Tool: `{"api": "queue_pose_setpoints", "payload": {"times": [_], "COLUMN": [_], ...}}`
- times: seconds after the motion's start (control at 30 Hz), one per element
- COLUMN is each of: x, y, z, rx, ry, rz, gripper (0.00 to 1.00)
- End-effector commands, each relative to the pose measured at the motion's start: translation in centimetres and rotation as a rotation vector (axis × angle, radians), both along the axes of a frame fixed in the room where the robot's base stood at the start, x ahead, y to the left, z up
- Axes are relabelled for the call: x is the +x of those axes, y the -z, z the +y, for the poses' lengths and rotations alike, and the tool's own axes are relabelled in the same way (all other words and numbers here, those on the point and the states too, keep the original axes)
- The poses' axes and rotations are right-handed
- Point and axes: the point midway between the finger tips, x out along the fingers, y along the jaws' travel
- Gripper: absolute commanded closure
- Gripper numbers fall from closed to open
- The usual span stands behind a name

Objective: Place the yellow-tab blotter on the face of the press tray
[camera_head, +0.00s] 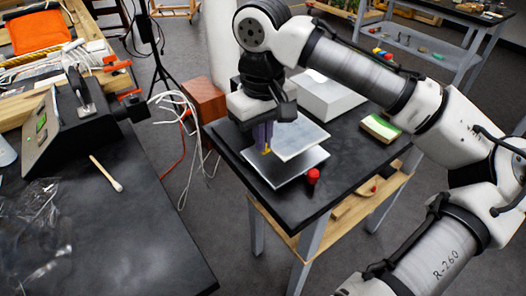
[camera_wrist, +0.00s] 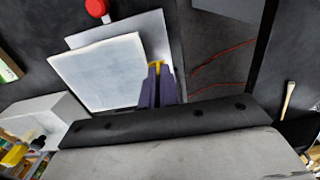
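The yellow-tab blotter is a thin, pale square sheet (camera_head: 300,139), also plain in the wrist view (camera_wrist: 95,72). Its yellow tab (camera_head: 267,151) is between the purple fingertips of my gripper (camera_head: 264,143), which looks shut on it; the tab also shows at the fingertips (camera_wrist: 157,88) in the wrist view. The press tray (camera_head: 290,171) is a grey metal plate on the black table, with its edge showing past the blotter in the wrist view (camera_wrist: 155,28). The blotter is over the tray and shifted from it. It appears raised, with the gap hard to judge.
A red knob (camera_head: 313,176) stands by the tray's front right corner. A pale grey box (camera_head: 325,97) is behind, and a green-topped block (camera_head: 380,128) lies at the right. A brown box (camera_head: 203,98) and white cables are left of the table.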

Motion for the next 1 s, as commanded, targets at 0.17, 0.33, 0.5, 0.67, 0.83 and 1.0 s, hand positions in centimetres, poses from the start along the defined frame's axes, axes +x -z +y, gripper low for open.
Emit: {"api": "queue_pose_setpoints", "payload": {"times": [0.17, 0.33, 0.5, 0.67, 0.83, 1.0], "x": [-0.1, 0.0, 0.0, 0.0, 0.0, 0.0], "y": [2.1, 4.2, 4.2, 4.5, 4.5, 4.5], "z": [0.0, 0.0, 0.0, 0.0, 0.0, 0.0], "rx": [0.000, 0.000, 0.000, 0.001, 0.001, 0.001], "ry": [-0.001, -0.001, 0.000, -0.001, 0.000, 0.000], "rz": [0.002, 0.000, 0.000, 0.001, 0.001, 0.001], "gripper": [1.00, 1.00, 1.00, 1.00, 0.79, 0.76]}}
